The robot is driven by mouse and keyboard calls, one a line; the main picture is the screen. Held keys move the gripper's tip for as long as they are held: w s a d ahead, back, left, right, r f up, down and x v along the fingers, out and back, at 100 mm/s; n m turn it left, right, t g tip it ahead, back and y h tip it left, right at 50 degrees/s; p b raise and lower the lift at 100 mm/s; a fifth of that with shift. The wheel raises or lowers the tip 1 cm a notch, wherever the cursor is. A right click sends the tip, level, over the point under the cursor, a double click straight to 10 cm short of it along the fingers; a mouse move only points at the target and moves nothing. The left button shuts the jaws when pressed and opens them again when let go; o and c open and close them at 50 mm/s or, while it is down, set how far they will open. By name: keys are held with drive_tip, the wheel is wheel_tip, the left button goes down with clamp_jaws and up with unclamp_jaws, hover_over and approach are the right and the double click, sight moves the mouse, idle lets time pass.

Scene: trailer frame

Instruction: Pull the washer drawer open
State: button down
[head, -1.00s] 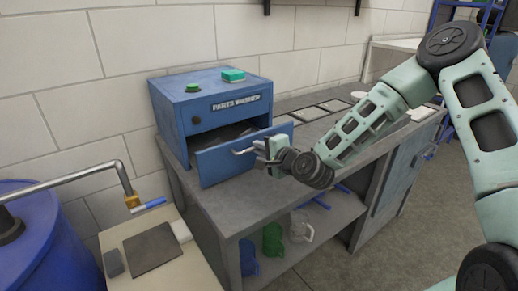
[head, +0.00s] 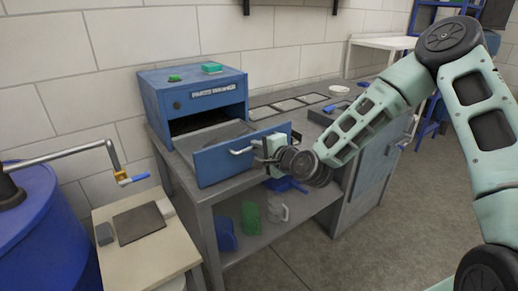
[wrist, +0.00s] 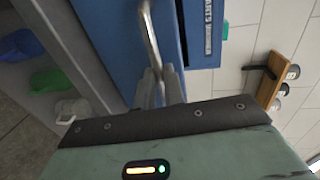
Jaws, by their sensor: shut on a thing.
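The blue parts washer (head: 207,92) stands on the grey workbench against the wall. Its drawer (head: 222,160) is pulled well out, and its dark interior shows behind the blue front. A metal bar handle (head: 243,151) runs across the drawer front. My gripper (head: 258,148) is at the handle's right part, shut on it. The wrist view shows the handle (wrist: 150,38) running down between my gripper's fingers (wrist: 159,88), with the blue drawer front beside it.
A green box (head: 212,68) sits on the washer. Blue and green jugs (head: 250,218) stand on the lower shelf. A small table (head: 140,235) and a blue barrel (head: 40,235) are at the left. Open floor (head: 340,255) lies at the front right.

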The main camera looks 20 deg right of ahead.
drive_tip(key=c, duration=1.5)
unclamp_jaws()
drive_tip(key=shift+p+v, duration=7.8)
drive_tip(key=shift+v, duration=0.9)
drive_tip(key=shift+f, duration=0.1)
